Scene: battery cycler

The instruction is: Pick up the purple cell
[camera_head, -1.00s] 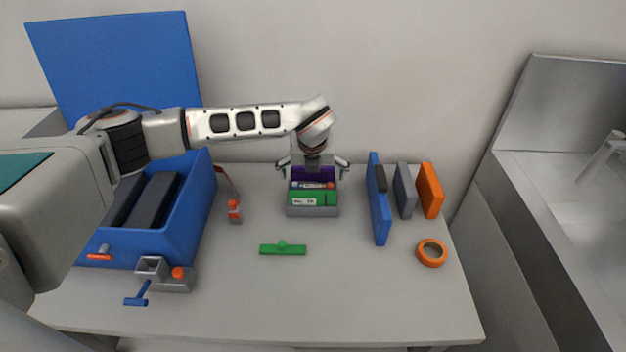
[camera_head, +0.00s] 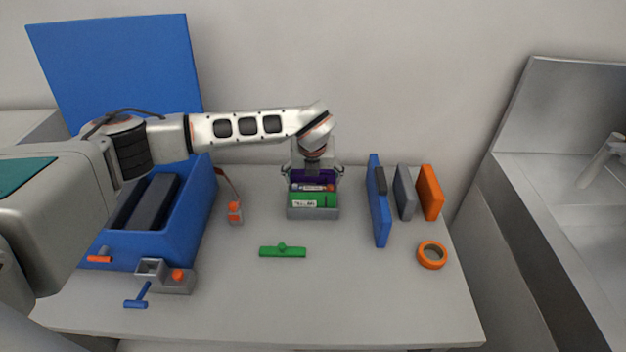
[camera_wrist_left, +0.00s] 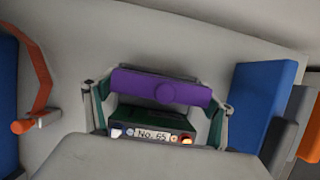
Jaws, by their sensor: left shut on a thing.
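The purple cell (camera_head: 313,177) is at the back of a grey tray (camera_head: 313,213) in the head view. I cannot tell whether the cell is clear of the tray floor. My right gripper is out of view.
A green block (camera_head: 320,199) sits in the tray in front of the purple cell. The front middle table is clear.

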